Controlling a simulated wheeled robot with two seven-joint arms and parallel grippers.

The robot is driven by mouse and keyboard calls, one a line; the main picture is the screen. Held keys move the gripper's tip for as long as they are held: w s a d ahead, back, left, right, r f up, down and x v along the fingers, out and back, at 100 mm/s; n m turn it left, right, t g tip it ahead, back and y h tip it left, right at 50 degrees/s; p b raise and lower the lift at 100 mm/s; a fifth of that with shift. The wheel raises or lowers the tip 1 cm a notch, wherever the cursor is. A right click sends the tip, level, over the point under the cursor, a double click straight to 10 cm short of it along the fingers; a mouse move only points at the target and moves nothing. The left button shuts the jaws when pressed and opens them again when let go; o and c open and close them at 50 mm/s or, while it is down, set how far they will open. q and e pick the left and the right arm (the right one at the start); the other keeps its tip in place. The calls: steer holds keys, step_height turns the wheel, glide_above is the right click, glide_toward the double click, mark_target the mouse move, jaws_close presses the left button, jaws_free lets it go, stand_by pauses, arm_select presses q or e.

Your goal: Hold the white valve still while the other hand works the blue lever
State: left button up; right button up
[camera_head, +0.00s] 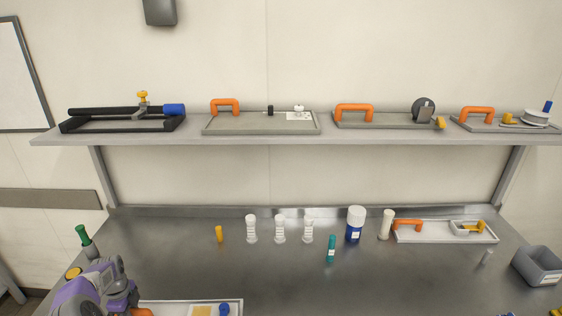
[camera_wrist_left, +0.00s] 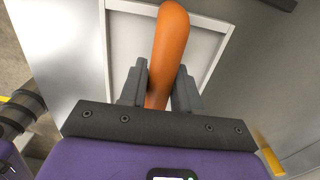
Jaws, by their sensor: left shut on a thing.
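My left gripper (camera_wrist_left: 161,75) is shut on an orange handle (camera_wrist_left: 170,35) that rises from a pale tray (camera_wrist_left: 205,50). In the head view my left arm covers most of that handle (camera_head: 142,312), and the tray (camera_head: 165,305) is cut off by the bottom edge. A blue knob (camera_head: 224,309) and a yellow patch (camera_head: 202,311) show on it. On the far right of the shelf, a white round piece (camera_head: 536,117) carries an upright blue lever (camera_head: 547,106). I cannot tell which piece is the task's valve. My right gripper is not in view.
The shelf (camera_head: 280,139) above the bench holds several boards with orange handles. Several bottles, including a blue one with a white cap (camera_head: 355,224), stand along the bench's back. A grey bin (camera_head: 539,266) is at the right. The bench middle (camera_head: 390,280) is clear.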

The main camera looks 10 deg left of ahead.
arm_select(q)
steer(key=o, duration=1.1)
steer(key=shift+c, duration=0.2)
steer(key=shift+o, duration=0.3)
steer(key=shift+o, duration=0.9)
steer(key=shift+r, duration=0.1)
steer(key=shift+r+p, duration=2.8)
steer(key=shift+r, duration=1.1)
